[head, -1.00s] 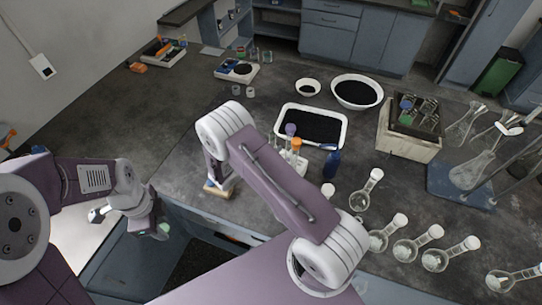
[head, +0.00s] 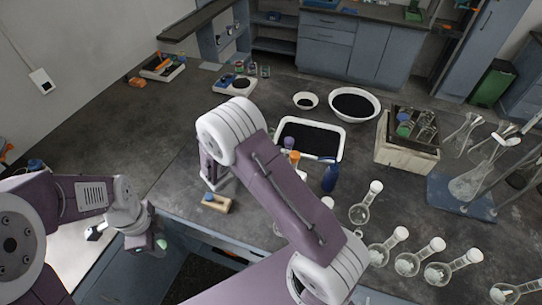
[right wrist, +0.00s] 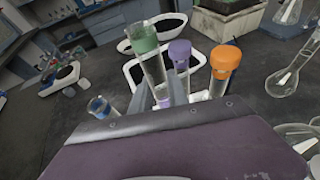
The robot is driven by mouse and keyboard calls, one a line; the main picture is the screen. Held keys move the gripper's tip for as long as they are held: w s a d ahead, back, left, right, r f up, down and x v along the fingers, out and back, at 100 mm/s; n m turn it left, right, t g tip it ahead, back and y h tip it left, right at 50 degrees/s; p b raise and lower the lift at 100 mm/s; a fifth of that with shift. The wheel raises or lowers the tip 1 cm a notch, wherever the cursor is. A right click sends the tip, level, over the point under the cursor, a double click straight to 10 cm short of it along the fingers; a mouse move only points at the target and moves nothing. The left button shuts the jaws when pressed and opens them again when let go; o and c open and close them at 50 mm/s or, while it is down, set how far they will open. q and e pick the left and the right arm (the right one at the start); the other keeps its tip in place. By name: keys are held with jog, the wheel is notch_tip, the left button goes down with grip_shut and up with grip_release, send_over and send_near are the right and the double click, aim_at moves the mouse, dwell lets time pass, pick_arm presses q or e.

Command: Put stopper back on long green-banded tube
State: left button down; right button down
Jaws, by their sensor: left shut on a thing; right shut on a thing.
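The long green-banded tube (right wrist: 156,68) is clear glass with a green band below its open rim. In the right wrist view it stands slightly tilted between the fingers of my right gripper (right wrist: 160,90), which is shut on it. In the head view that gripper and tube are hidden behind my right arm. My left gripper (head: 155,238) is shut at the lower left of the head view, beyond the bench's front edge. A small pale green stopper (head: 161,244) shows at its tip. The left gripper and stopper are well apart from the tube.
Tubes with a purple stopper (right wrist: 180,52) and an orange stopper (right wrist: 225,60) stand behind the held tube. A blue-topped piece on a wooden block (head: 218,205) is near the bench edge. A black-filled tray (head: 338,131), a blue bottle (head: 330,176) and several flasks stand right.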

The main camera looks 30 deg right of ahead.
pick_arm(q)
jog(key=shift+f, duration=0.15)
pick_arm(e)
jog(key=shift+r, duration=5.3)
